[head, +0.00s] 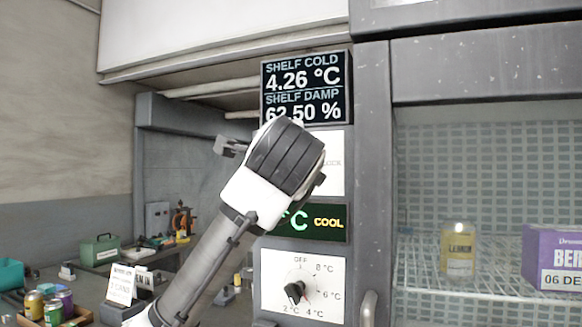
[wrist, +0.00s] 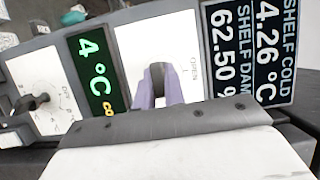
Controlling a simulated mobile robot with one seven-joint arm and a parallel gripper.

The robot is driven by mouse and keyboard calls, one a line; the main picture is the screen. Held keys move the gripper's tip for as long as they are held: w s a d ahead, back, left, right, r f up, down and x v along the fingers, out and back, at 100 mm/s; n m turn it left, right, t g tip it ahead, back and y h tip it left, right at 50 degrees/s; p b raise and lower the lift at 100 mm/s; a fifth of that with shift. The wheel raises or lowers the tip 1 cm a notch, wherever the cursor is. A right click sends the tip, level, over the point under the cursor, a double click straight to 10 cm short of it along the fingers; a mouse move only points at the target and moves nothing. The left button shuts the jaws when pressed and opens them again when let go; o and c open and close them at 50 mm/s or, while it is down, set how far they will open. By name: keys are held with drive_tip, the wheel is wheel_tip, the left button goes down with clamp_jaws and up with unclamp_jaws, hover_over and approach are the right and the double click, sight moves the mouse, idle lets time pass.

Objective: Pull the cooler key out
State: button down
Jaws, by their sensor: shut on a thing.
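The cooler key (wrist: 158,72) shows in the wrist view as a small dark grey piece in front of the white lock plate (wrist: 185,50), which carries the word OPEN. My gripper (wrist: 159,92) has its two purple-grey fingers shut on the key, one on each side. How far the key sits in the lock cannot be told. In the head view my white and dark grey hand covers the key and most of the lock plate (head: 336,165); only its right edge shows.
Above the plate is the shelf display (head: 305,88); below are the green COOL display (head: 328,222) and the temperature dial (head: 297,291). At right is a cooler with a door handle (head: 368,308), a lemon jar (head: 458,250) and a purple box (head: 553,258). A cluttered bench lies left.

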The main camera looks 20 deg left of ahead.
drive_tip(key=shift+s+a, duration=0.2)
drive_tip(key=shift+s, duration=0.55)
idle(0.7)
drive_tip(key=s+b, duration=0.1)
drive_tip(key=s, duration=0.5)
drive_tip(key=shift+s+a, duration=0.25)
drive_tip(key=shift+a, duration=0.2)
idle(0.4)
drive_tip(key=s+a+b, duration=0.1)
drive_tip(key=s, duration=1.1)
drive_tip(key=shift+a+b, duration=0.35)
idle(0.4)
